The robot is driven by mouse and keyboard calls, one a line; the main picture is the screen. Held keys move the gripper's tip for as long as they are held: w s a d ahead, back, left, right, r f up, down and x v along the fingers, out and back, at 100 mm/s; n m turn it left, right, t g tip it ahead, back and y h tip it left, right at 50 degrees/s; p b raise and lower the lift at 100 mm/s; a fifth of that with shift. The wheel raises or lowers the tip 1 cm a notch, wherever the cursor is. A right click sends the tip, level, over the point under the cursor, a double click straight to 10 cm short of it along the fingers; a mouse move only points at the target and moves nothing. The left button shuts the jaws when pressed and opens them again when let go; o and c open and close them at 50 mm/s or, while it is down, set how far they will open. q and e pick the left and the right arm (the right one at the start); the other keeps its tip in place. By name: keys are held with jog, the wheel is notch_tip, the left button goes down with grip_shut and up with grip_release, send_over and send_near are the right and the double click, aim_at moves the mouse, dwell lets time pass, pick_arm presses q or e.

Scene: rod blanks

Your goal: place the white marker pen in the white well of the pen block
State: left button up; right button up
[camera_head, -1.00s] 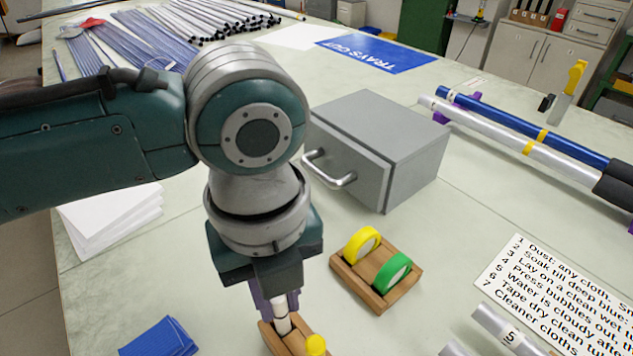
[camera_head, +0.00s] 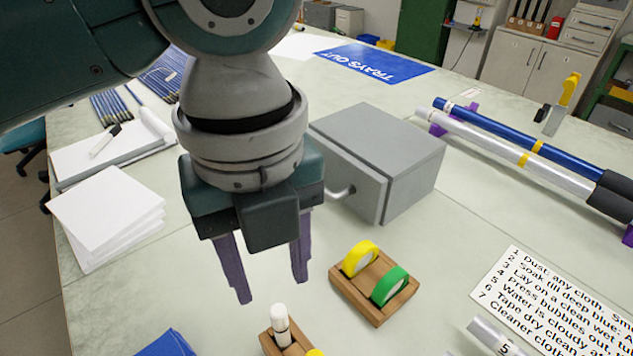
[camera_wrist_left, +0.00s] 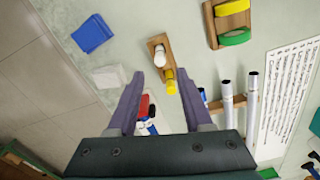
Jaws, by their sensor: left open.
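The white marker pen (camera_head: 281,324) stands upright in one end of the wooden pen block (camera_head: 267,343), at the bottom of the head view. Its white top also shows in the left wrist view (camera_wrist_left: 160,57). A yellow pen (camera_wrist_left: 171,82) stands at the block's other end; the head view cuts it off. My left gripper (camera_head: 272,291) is open and empty, its purple fingers apart above the white pen and touching nothing. The block's lower part is out of the head view, and the well's colour is hidden under the pen.
A wooden holder (camera_head: 343,287) with yellow and green tape rolls stands right of the block. A grey drawer box (camera_head: 405,160) is behind it. A blue cloth (camera_head: 166,343) lies left. A stack of white sheets (camera_head: 105,215) and a pad with another pen (camera_head: 104,141) lie further back.

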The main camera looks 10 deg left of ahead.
pick_arm(q)
notch_tip(320, 180, up, 4)
jog(key=s+d+f+n+t+h, duration=0.2)
jog(key=s+d+f+n+h, duration=0.3)
jog(key=n, duration=0.7)
jog(key=s+a+n+t+y, duration=0.1)
jog(key=s+a+n+y, duration=0.3)
jog(key=a+n, duration=1)
jog(key=s, duration=0.3)
jog(key=shift+s+a+f+n+t+y, duration=0.2)
jog(key=shift+f+n+t+y, duration=0.1)
jog(key=shift+n+y, duration=0.1)
jog(key=shift+w, duration=0.1)
